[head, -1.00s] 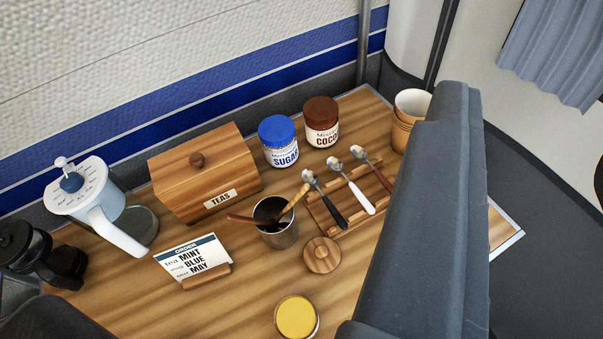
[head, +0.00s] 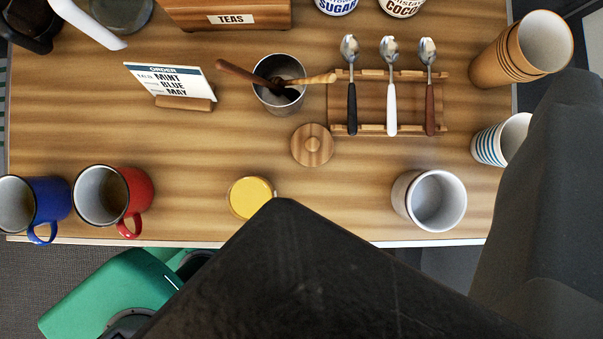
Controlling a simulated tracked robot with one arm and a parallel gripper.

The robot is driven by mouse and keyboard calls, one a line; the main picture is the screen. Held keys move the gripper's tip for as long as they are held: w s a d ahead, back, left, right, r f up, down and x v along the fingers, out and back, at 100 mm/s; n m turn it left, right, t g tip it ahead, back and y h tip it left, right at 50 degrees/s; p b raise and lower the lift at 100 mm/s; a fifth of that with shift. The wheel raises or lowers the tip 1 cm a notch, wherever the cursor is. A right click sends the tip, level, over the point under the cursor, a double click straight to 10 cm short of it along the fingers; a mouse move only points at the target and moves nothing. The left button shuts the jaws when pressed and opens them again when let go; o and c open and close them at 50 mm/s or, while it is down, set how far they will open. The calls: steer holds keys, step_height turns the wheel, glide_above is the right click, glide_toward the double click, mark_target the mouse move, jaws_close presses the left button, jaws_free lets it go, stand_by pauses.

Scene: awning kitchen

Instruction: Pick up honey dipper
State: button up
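A metal cup (head: 284,108) stands near the middle of the wooden counter with wooden-handled utensils in it. A dark brown handle (head: 235,73) leans out to the left, and a lighter wooden handle (head: 318,79) leans out to the right over the spoon rack's edge. Their lower ends sit inside the cup and are partly hidden, so I cannot tell for certain which one is the honey dipper. My gripper's fingers do not show. Dark parts, probably of my arm, cover the bottom middle and right of the view.
Right of the cup, a wooden rack (head: 372,103) holds three spoons. Nearby are a round wooden lid (head: 312,145), a yellow-topped jar (head: 251,197), an order card (head: 171,82), a white cup (head: 430,203), red (head: 112,199) and blue (head: 35,204) mugs, and paper cups (head: 520,50).

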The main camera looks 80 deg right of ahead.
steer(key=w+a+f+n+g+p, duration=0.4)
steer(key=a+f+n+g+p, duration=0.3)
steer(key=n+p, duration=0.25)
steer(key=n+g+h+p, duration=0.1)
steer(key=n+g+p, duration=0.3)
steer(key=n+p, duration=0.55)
glide_toward(315, 78)
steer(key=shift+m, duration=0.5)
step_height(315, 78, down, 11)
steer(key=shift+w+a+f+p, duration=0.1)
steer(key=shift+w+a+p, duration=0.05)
steer(key=shift+p, duration=0.25)
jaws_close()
